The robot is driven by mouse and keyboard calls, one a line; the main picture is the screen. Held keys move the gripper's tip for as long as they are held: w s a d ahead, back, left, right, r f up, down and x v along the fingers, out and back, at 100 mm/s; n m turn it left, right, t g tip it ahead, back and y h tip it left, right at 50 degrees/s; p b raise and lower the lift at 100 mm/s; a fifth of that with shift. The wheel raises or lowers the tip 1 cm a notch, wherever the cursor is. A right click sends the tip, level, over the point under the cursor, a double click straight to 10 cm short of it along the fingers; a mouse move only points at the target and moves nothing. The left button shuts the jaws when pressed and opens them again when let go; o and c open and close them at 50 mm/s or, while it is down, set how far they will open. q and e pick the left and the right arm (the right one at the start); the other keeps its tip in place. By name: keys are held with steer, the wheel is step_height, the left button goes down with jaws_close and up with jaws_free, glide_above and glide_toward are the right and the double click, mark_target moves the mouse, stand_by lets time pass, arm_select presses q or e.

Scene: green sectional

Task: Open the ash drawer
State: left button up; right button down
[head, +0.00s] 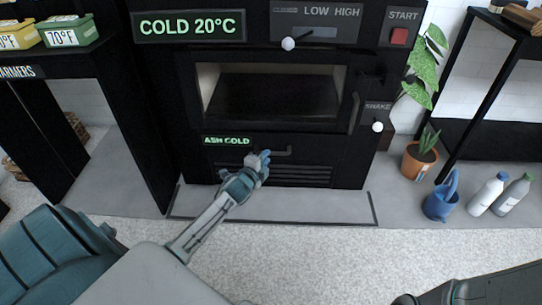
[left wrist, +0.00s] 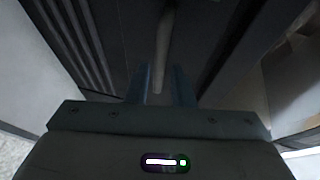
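The ash drawer (head: 240,168) is the low black front of the stove, under the green "ASH COLD" sign (head: 227,141). It looks closed, flush with the stove. Its dark bar handle (head: 287,152) shows just right of my left gripper (head: 264,158), which hides part of it. In the left wrist view, my left gripper's two fingers (left wrist: 162,88) stand apart. A bar that looks like the handle (left wrist: 166,45) lies ahead, in line with the gap. I cannot tell whether the fingers touch it. My right gripper is out of view.
The oven window (head: 275,95) is above the drawer. A grey hearth slab (head: 300,205) lies before the stove. A potted plant (head: 418,161), blue watering can (head: 441,200) and two bottles (head: 487,193) stand to the right. A black warmer stand (head: 125,130) is on the left.

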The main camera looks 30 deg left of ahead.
arm_select(q)
steer(key=shift+b+x, duration=0.65)
steer(key=shift+x, duration=1.5)
jaws_close()
